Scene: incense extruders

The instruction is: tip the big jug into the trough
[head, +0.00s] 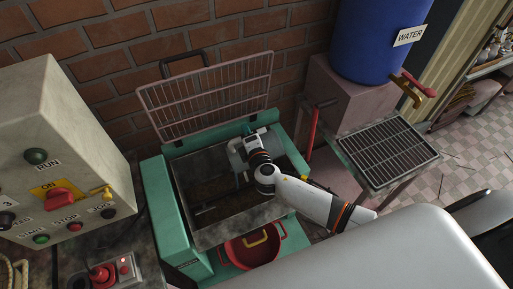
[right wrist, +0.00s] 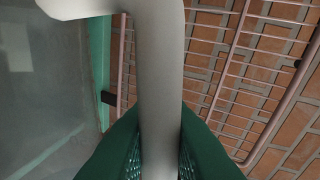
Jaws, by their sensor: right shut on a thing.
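The trough (head: 200,222) is an open metal bin in a green frame, with dark material on its floor, in the middle of the head view. A light grey thing, apparently the big jug (head: 236,152), is over the trough's back right part, largely hidden by my right arm. My right gripper (head: 243,160) is at it, its fingers hard to make out there. In the right wrist view, the green fingers (right wrist: 158,150) are shut on a grey bar, apparently the jug's handle (right wrist: 160,85). The jug's mouth and contents are not clear. My left gripper is out of view.
A wire guard (head: 208,95) stands raised behind the trough against the brick wall. A red basin (head: 253,248) sits below its front. A control box (head: 65,150) is at left; a blue water barrel (head: 375,40) and drain grate (head: 388,152) are at right.

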